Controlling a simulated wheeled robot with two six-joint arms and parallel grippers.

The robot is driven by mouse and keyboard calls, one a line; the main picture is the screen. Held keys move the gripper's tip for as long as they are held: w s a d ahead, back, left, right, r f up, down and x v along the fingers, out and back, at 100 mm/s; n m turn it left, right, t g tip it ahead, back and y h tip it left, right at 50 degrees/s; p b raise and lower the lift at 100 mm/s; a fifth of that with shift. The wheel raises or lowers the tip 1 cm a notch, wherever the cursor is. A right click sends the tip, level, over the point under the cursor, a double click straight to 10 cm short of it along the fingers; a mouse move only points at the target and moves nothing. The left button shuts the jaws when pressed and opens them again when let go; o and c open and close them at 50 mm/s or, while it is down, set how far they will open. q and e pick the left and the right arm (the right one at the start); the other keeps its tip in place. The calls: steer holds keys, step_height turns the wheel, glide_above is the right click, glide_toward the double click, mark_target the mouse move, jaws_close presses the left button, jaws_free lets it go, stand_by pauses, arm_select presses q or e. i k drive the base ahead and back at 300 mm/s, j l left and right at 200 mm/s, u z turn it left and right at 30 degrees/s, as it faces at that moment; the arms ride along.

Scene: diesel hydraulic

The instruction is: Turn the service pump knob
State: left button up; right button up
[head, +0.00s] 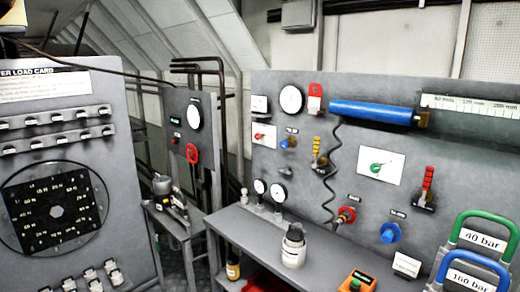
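Several knobs show on the grey panels, and their labels are too small to read, so I cannot tell which is the service pump knob. A blue knob (390,232) sits low on the right panel. A smaller blue knob (288,142) is higher up on the left of that panel. A red handle (192,154) is on the narrow panel farther back.
A grey bench (262,240) runs below the right panel, carrying a white-and-black container (294,246) and an orange box (358,281). Green (484,232) and blue (472,268) handled weights stand at right. A load-card panel (110,130) fills the left. A narrow floor gap lies between.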

mark_target(258, 135)
steer(key=i+j+z, duration=0.25)
steer(key=i+j, duration=0.75)
steer(key=j, duration=0.15)
